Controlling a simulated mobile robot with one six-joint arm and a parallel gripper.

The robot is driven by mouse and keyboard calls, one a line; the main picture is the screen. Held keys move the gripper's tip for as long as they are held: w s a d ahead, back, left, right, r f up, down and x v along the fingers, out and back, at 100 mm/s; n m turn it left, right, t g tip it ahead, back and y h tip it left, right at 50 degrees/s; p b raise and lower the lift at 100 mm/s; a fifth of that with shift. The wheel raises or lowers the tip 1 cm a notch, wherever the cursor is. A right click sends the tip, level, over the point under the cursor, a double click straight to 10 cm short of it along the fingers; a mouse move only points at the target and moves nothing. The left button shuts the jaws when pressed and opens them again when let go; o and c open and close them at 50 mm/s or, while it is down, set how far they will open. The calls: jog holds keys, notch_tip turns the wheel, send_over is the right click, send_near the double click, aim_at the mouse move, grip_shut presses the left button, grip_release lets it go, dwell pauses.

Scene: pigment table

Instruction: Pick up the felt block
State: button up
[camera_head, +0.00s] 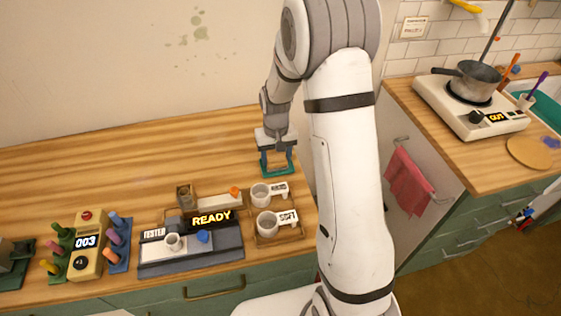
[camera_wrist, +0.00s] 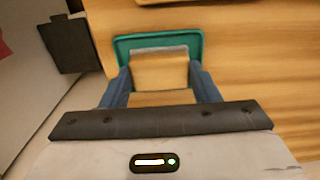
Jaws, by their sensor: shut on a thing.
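The felt block (camera_wrist: 160,74) shows in the wrist view as a wood-coloured block with a grey strip along its far edge. It lies between the two blue fingers of my gripper (camera_wrist: 160,92), which is shut on it. A teal tray (camera_wrist: 125,46) shows around the far side of the block. In the head view, my gripper (camera_head: 277,160) points down at the teal tray (camera_head: 279,172) near the counter's right end. The block is small and hard to make out there. I cannot tell whether it still touches the tray.
A tester (camera_head: 190,260) with a READY display stands front left of the gripper. The counter (camera_head: 130,165) behind and left is clear. A gap separates it from the stove counter (camera_head: 430,120).

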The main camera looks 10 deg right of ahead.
aim_at(277, 159)
notch_tip(277, 159, up, 10)
jog(key=b, duration=0.1)
jog(key=o, duration=0.4)
jog(key=shift+c, duration=1.4)
jog(key=shift+s, duration=0.1)
